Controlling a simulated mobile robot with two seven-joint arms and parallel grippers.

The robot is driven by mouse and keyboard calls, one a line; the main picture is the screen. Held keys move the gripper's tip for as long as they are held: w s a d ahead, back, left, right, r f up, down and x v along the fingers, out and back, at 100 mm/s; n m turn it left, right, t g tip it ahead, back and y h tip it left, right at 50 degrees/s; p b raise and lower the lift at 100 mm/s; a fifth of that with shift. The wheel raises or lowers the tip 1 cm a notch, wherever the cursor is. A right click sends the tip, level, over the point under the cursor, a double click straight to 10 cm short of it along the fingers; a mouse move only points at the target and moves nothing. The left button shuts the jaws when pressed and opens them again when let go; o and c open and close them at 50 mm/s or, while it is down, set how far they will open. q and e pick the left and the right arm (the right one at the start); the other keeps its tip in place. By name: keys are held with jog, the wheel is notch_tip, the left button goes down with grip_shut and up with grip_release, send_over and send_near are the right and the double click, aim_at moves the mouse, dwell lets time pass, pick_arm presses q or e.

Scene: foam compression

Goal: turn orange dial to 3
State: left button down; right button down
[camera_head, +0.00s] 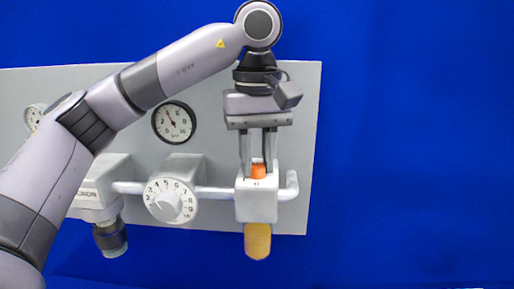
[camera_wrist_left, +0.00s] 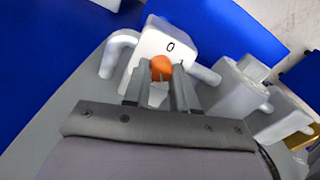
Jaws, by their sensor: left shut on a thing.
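The orange dial (camera_head: 258,171) sits on top of a white valve block (camera_head: 257,205) at the right of the grey panel. It also shows in the left wrist view (camera_wrist_left: 161,65), with a "0" marked on the white block (camera_wrist_left: 165,42) beside it. My left gripper (camera_head: 258,168) points down from above and is shut on the orange dial, one finger on each side. The dial's setting cannot be read clearly. My right gripper is not in view.
A grey panel (camera_head: 225,110) carries a white numbered dial (camera_head: 170,201), a round gauge (camera_head: 174,123), another gauge at the left edge and white pipes. An amber bowl (camera_head: 257,241) hangs under the block. Right of the panel is plain blue.

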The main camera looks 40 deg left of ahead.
aim_at(258, 165)
pick_arm(q)
jog(key=shift+r+m+p, duration=0.15)
jog(key=shift+m+p, duration=0.5)
jog(key=shift+m, duration=0.25)
jog(key=shift+m+p, duration=0.4)
jog(key=shift+m, duration=2.2)
jog(key=c, duration=0.9)
grip_release()
jog(key=shift+r, duration=3.45)
